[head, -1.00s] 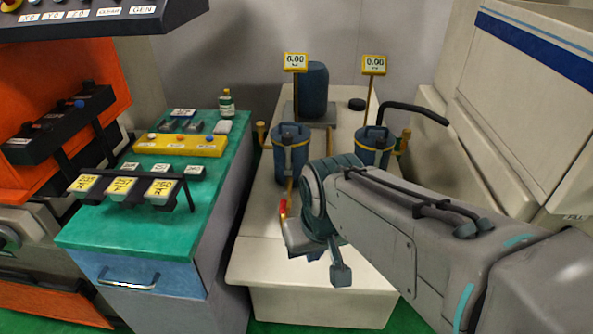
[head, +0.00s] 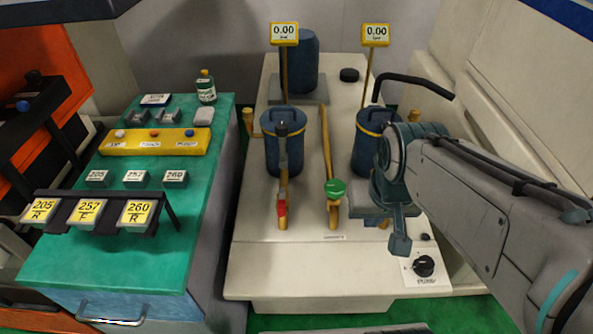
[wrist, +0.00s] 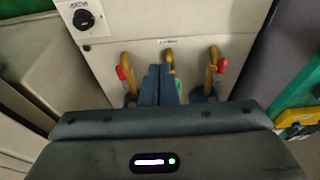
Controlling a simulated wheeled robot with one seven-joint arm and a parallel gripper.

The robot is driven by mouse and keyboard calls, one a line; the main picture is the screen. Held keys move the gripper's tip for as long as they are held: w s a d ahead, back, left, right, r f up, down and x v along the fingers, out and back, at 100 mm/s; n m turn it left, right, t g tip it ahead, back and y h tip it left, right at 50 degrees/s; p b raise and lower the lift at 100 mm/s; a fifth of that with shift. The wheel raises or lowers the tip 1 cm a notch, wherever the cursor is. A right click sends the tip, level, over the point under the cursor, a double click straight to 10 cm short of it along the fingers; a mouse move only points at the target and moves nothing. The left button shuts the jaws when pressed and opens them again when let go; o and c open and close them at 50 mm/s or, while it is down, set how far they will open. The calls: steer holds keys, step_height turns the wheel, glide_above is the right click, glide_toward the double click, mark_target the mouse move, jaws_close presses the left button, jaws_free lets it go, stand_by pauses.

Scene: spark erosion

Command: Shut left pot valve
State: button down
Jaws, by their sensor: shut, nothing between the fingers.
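The left pot (head: 284,152) is a blue lidded cylinder with a yellow band, under a display (head: 284,34) reading 0.00. A brass pipe before it carries the left pot valve's small red handle (head: 281,208); its turn is hard to read. The same handle shows at right in the wrist view (wrist: 222,66). The right pot (head: 368,150) is partly behind my arm. My gripper (wrist: 160,72) is shut and empty, to the right of the left valve in the head view. In the wrist view its fingers partly cover the middle valve and stand apart from the left red handle.
A green-handled valve (head: 335,189) stands between the pots. The right valve's red handle (wrist: 121,73) shows in the wrist view. A black knob (head: 424,265) is on the bench front. A green-topped cabinet (head: 110,262) with number tags stands at left.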

steer(key=m+g+y+b, duration=0.2)
steer(key=m+y+b, duration=0.75)
steer(key=m, duration=0.85)
glide_toward(282, 204)
steer(key=d, duration=0.4)
steer(key=shift+s+d+y+p, duration=0.15)
steer(key=shift+s+y+p, duration=0.1)
steer(key=shift+s+p, duration=0.1)
steer(key=b+x, duration=0.1)
steer(key=x, duration=0.9)
steer(key=shift+s, duration=0.15)
